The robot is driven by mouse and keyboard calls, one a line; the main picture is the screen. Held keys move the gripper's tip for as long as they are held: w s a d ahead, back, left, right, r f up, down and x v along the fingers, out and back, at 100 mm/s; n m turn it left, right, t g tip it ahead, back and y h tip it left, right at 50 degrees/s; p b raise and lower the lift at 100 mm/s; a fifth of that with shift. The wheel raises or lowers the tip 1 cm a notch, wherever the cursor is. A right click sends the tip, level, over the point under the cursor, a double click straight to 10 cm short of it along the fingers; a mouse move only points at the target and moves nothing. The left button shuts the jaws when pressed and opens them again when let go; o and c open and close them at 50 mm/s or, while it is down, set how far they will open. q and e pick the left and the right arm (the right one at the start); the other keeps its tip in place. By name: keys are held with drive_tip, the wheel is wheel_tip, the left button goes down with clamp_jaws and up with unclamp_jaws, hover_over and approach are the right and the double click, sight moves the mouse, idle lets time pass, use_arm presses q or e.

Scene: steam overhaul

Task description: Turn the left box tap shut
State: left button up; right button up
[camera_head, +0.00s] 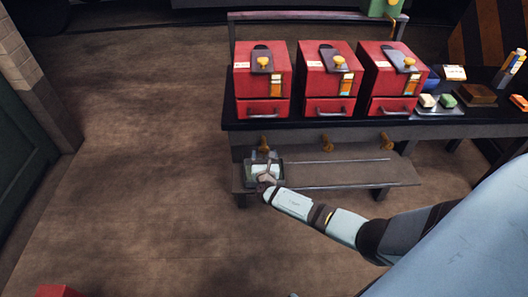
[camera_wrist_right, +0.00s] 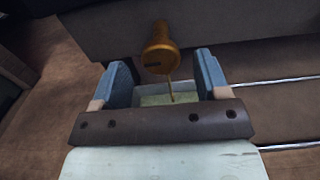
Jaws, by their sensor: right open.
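Three red boxes stand in a row on a dark bench, and the left box (camera_head: 262,85) has a brass tap (camera_head: 264,141) below it on the bench front. In the right wrist view this tap (camera_wrist_right: 158,45) is a round brass piece with a dark slot, and a thin yellowish stream runs down from it. A small container (camera_wrist_right: 150,99) with pale green contents sits below the stream. My right gripper (camera_head: 266,172) is open and just below the tap; its blue fingers (camera_wrist_right: 164,78) stand either side of the stream, apart from the tap. My left gripper is out of view.
Two more brass taps, the middle one (camera_head: 326,141) and the right one (camera_head: 385,142), stick out along the bench front. A low shelf (camera_head: 345,176) runs beneath them, mostly bare. The floor (camera_head: 140,150) to the left is clear.

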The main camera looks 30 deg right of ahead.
sight(264, 151)
use_arm(q)
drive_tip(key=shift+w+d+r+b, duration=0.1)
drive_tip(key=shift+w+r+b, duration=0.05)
drive_tip(key=shift+b, duration=0.15)
use_arm(e)
drive_tip(key=shift+x, duration=1.75)
drive_tip(key=c, duration=0.9)
